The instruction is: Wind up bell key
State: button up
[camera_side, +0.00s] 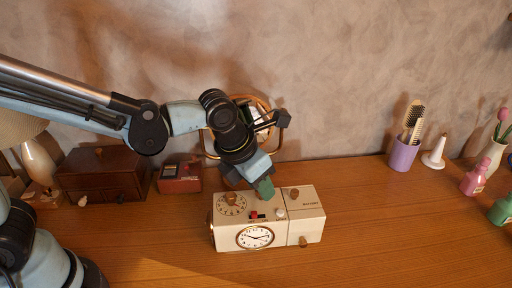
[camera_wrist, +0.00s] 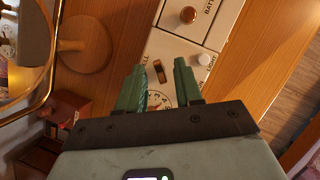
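The cream clock box (camera_side: 233,238) stands on the wooden desk, with a round clock face (camera_side: 255,237) on its front. Its top carries a small numbered dial with a brown knob (camera_side: 231,198), a red switch (camera_side: 254,215), a white button (camera_side: 281,212) and another brown knob (camera_side: 294,192). My gripper (camera_side: 265,188) is just above the back of the box top; I cannot tell whether it touches. In the wrist view my green fingers (camera_wrist: 159,65) are apart, with the numbered dial (camera_wrist: 160,99) partly visible between them.
A round-framed mirror (camera_side: 278,140) stands behind my gripper. A dark wooden box (camera_side: 103,173) and a small red box (camera_side: 180,177) are at left. A purple cup (camera_side: 402,156) with brushes, a white cone stand and bottles are at right. The desk right of the clock is clear.

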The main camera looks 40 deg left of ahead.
jog(key=v, duration=1.1)
jog(key=shift+r, duration=0.35)
jog(key=shift+s, duration=0.1)
jog(key=w+d+m+g+y, duration=0.1)
jog(key=w+m+g, duration=0.15)
jog(key=m, duration=1.45)
jog(key=w+m+g, duration=0.2)
jog(key=w+m, duration=0.1)
jog(key=m, duration=1.4)
jog(key=f, duration=1.1)
jog(key=shift+s+d+f, duration=0.1)
jog(key=shift+s+d, duration=0.05)
jog(key=shift+s, duration=0.1)
